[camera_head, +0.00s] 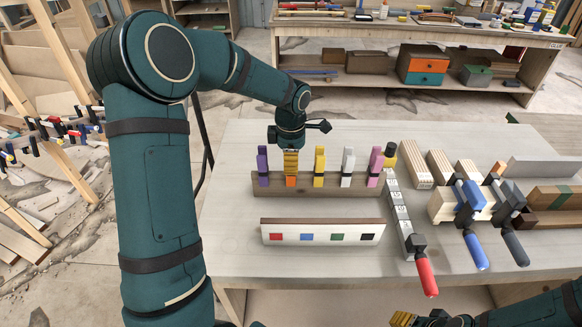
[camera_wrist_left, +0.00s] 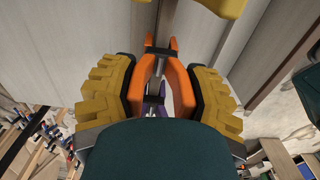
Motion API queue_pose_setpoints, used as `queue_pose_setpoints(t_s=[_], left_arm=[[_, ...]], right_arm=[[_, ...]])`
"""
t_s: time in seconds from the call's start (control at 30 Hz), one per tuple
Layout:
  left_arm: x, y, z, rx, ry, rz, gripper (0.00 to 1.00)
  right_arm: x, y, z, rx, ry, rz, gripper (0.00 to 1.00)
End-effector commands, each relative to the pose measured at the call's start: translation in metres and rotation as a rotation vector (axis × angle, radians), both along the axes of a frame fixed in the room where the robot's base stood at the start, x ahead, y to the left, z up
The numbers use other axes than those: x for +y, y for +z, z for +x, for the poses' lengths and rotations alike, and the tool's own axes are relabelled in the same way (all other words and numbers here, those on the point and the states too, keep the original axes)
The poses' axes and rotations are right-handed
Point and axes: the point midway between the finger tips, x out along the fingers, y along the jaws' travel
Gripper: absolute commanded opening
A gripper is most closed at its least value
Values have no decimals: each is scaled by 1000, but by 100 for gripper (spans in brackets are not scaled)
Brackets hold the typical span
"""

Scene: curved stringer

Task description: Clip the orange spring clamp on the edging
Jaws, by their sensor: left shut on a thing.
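The orange spring clamp (camera_head: 291,181) stands in a brown wooden rack (camera_head: 330,187), between a purple clamp (camera_head: 262,166) and a yellow clamp (camera_head: 319,167). My left gripper (camera_head: 291,163) comes down on it from above and hides its upper part. In the left wrist view, the yellow finger pads of this gripper (camera_wrist_left: 161,98) are shut on both sides of the orange clamp (camera_wrist_left: 146,82). The pale edging (camera_head: 323,233) with red, blue, green and black squares runs along a board in front of the rack. My right gripper (camera_head: 404,318) shows only partly at the bottom edge.
White (camera_head: 347,167) and pink (camera_head: 375,167) clamps stand farther right in the rack. A red-handled bar clamp (camera_head: 426,277) and blue-handled (camera_head: 476,250) and black-handled (camera_head: 515,247) clamps lie to the right, near wooden blocks (camera_head: 440,168). The table's left front (camera_head: 240,250) is clear.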

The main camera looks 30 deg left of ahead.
Motion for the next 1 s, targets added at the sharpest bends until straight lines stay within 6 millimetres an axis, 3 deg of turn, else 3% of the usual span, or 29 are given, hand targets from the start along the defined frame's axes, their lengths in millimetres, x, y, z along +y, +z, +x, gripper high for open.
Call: queue_pose_setpoints(t_s=[0.17, 0.5, 0.67, 0.83, 1.0], left_arm=[[0, 14, 1, -3, 1, 1, 7], [0, 78, 1, -4, 0, 0, 7], [-1, 95, -3, -1, -1, 1, 7], [-12, 99, -31, -1, -2, 0, 7], [-30, 92, -81, -2, -3, -1, 7]], right_arm=[[0, 1, 0, 0, 0, 0, 47], [0, 5, 0, 0, 0, 1, 47], [0, 6, 0, 0, 0, 1, 47], [0, -1, 0, 0, 0, 0, 47], [0, -10, 0, 0, 0, -2, 47]])
